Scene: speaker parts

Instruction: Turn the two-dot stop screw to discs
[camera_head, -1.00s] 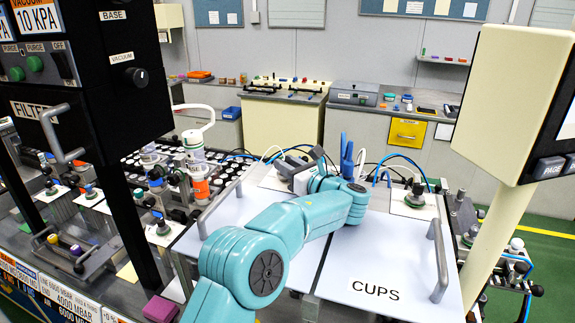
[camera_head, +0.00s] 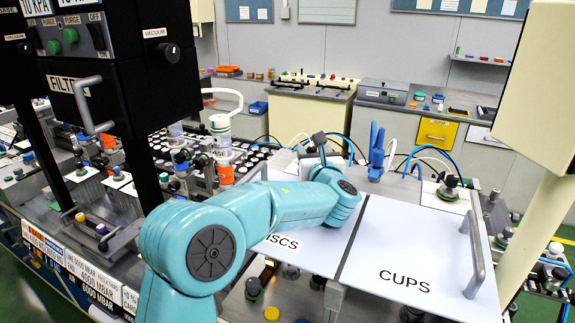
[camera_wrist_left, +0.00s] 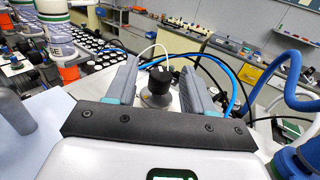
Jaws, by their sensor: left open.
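My left arm reaches in to the back edge of the white panels, and my left gripper (camera_head: 318,148) is small and partly hidden by its own wrist in the head view. In the left wrist view its two grey fingers (camera_wrist_left: 162,88) are open. A black-topped knob on a grey collar (camera_wrist_left: 158,84) stands upright between them on a white plate, with gaps visible at both sides. I cannot make out dots on it. A similar dark knob (camera_head: 449,186) stands on a white plate to the right. The DISCS panel (camera_head: 318,252) has its label partly covered by my arm. My right gripper is not in view.
The CUPS panel (camera_head: 395,245) with a grey handle (camera_head: 474,255) lies to the right. A blue upright piece (camera_head: 376,152) and blue and white hoses stand close to my gripper. A black control box (camera_head: 120,75) hangs at the left and a cream housing (camera_head: 535,90) at the right.

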